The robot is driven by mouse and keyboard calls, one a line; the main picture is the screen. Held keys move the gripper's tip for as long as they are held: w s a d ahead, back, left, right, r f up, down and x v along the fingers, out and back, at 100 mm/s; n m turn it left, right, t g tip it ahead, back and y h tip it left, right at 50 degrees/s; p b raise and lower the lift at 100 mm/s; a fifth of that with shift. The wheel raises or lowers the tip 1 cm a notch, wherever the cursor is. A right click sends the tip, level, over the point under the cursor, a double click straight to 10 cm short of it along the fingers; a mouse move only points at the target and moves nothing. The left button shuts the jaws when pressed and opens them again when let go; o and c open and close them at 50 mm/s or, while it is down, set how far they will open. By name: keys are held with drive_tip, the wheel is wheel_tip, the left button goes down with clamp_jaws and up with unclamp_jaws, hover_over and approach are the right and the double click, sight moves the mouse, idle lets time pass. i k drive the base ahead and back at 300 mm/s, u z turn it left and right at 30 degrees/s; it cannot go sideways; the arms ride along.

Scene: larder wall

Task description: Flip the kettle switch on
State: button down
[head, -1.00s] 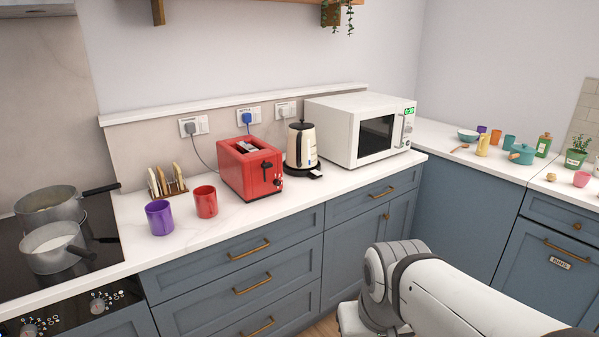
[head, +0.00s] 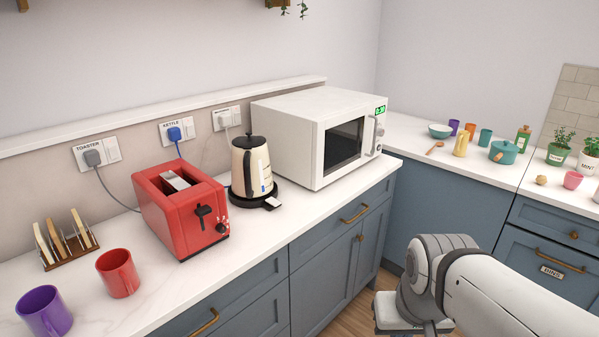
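The cream kettle (head: 250,165) with a black lid and handle stands upright on its dark base (head: 245,198) on the counter, between the toaster and the microwave. A small pale lever (head: 274,202) sticks out at the front right of the base; I cannot tell its setting. On the wall behind, a socket (head: 177,131) labelled KETTLE holds a blue plug (head: 174,134), with a rocker at its right whose position is too small to tell. My arm is at the lower right, away from the kettle. My gripper's fingers do not show.
The red toaster (head: 181,208) stands left of the kettle, the white microwave (head: 318,135) right of it. A red mug (head: 118,272), purple mug (head: 44,311) and toast rack (head: 66,240) sit at left. A TOASTER socket (head: 97,153) is left of the kettle one. Counter front is narrow.

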sight(271, 200)
drive_tip(key=u, duration=0.15)
drive_tip(key=i, duration=1.4)
drive_tip(key=u, duration=0.7)
